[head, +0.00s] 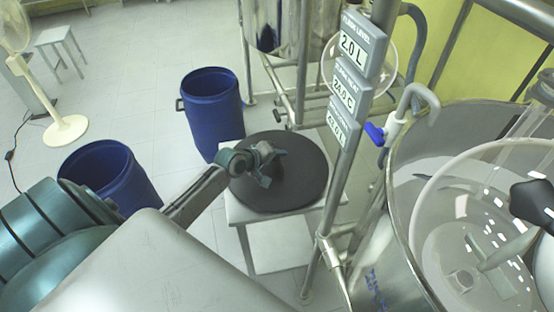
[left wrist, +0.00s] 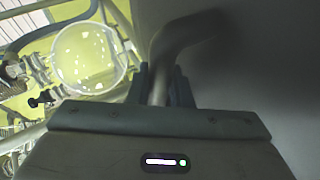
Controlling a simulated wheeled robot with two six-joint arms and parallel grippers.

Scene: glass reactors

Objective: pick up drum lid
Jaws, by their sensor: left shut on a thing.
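The drum lid (head: 290,188) is a round, dark grey disc in the head view. It lies on or just above a small light table (head: 243,214); I cannot tell whether it touches. My left gripper (head: 262,160) is over the lid's upper left part and shut on its handle. In the left wrist view the lid is a dark surface (left wrist: 255,75) filling the right side. A bent grey handle (left wrist: 180,40) runs between the fingers of the gripper (left wrist: 160,85). My right gripper is not clearly in view.
Two open blue drums stand on the floor, one behind the table (head: 213,120) and one at left (head: 112,180). A metal frame post with display signs (head: 352,85) stands close right of the lid. A glass reactor vessel (head: 470,220) is at right. A fan (head: 62,130) stands far left.

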